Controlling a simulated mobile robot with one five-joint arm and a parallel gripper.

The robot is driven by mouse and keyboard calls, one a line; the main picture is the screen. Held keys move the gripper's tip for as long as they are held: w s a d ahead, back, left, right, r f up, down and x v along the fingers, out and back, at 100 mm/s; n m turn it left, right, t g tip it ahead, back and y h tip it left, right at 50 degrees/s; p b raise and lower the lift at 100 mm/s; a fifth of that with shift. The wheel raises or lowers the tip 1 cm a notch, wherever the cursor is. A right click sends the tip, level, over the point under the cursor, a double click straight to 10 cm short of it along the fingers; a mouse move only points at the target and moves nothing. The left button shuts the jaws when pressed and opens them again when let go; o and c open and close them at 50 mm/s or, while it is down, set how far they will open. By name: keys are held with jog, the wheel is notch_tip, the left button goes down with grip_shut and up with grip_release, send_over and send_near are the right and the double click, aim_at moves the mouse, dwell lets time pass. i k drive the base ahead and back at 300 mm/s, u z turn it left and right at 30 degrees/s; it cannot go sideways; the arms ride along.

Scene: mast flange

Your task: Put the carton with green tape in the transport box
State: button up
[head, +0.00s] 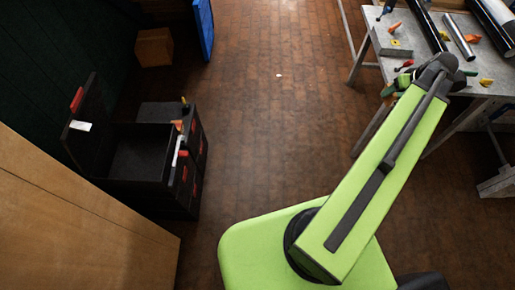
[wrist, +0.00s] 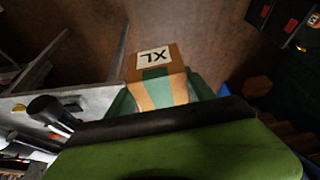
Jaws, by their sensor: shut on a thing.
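The carton with green tape (wrist: 157,77) shows in the wrist view, brown with a white label reading XL. My gripper (wrist: 160,92) is shut on it, with a green finger on each side. The carton is held over the brown floor, with the lower part of the view hidden by my own arm. In the head view I cannot make out the carton, and my arm bends near the workbench. The transport box (head: 187,205) appears to be the black box at the left, its lid raised and its inside dark. Its red-latched side also shows in the wrist view (wrist: 287,22).
A grey workbench (head: 398,45) with tools and tubes stands at the right. A plain brown carton (head: 154,47) and a blue panel (head: 204,28) are at the back left. A wooden panel (head: 75,225) fills the near left. The middle floor is clear.

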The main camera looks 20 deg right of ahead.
aim_at(150, 162)
jog(key=z, duration=0.1)
jog(key=k, duration=0.45)
jog(key=z, duration=3.65)
jog(key=k, duration=1)
jog(key=z, duration=5.85)
